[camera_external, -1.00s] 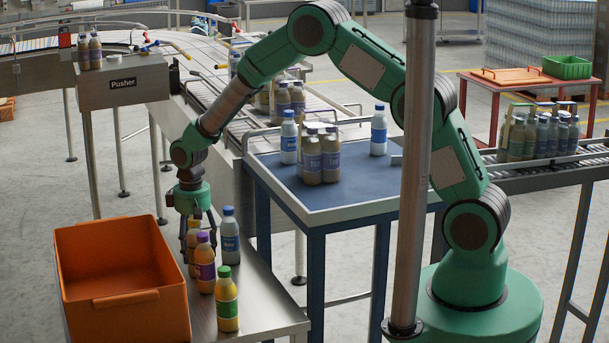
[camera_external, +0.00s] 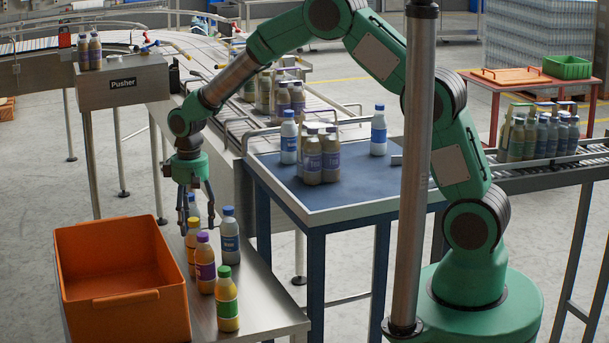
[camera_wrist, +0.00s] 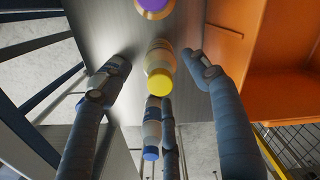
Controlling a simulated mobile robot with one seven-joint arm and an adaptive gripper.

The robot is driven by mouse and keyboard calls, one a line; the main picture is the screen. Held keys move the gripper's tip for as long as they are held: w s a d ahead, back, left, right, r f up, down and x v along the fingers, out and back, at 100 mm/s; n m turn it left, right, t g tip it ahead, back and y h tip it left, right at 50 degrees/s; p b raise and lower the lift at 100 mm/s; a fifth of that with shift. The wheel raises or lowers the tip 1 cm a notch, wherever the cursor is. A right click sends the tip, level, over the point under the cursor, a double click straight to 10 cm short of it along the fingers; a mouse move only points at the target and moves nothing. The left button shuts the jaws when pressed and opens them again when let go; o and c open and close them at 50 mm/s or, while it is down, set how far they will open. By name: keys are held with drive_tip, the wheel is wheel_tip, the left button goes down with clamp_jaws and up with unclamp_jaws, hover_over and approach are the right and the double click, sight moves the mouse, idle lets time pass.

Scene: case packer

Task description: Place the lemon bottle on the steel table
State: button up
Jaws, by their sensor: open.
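A yellow-capped bottle (camera_external: 192,252), which I take to be the lemon bottle, stands upright on the steel table (camera_external: 262,308) beside the orange crate. Its label is too small to read. My gripper (camera_external: 197,229) is open and empty, pointing down just above this bottle. In the wrist view the bottle's yellow cap (camera_wrist: 160,84) lies between the spread fingers (camera_wrist: 155,74), with a visible gap on either side.
Purple-capped (camera_external: 205,268), green-capped (camera_external: 227,303) and blue-capped (camera_external: 229,240) bottles stand close by on the steel table. Another blue-capped bottle (camera_wrist: 152,130) is behind. The orange crate (camera_external: 125,298) looks empty. A blue-topped table (camera_external: 345,190) holds more bottles.

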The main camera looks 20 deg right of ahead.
drive_tip(key=shift+r, duration=1.9)
drive_tip(key=shift+d+r, duration=0.2)
drive_tip(key=shift+r, duration=0.05)
drive_tip(key=s+d+r+m+t+y, duration=0.1)
drive_tip(key=s+d+r+m, duration=0.15)
drive_tip(key=d+r, duration=1.1)
drive_tip(key=s+d+r+m+t, duration=0.2)
drive_tip(key=s+d+r, duration=0.2)
drive_tip(key=d+r, duration=0.9)
drive_tip(key=s+d+m+t+h, duration=0.1)
drive_tip(key=s+d+m+t, duration=0.1)
drive_tip(key=s+d, duration=1.9)
drive_tip(key=shift+s+r+m+t, duration=0.2)
drive_tip(key=shift+s+m+t, duration=0.1)
drive_tip(key=shift+s+m, duration=0.35)
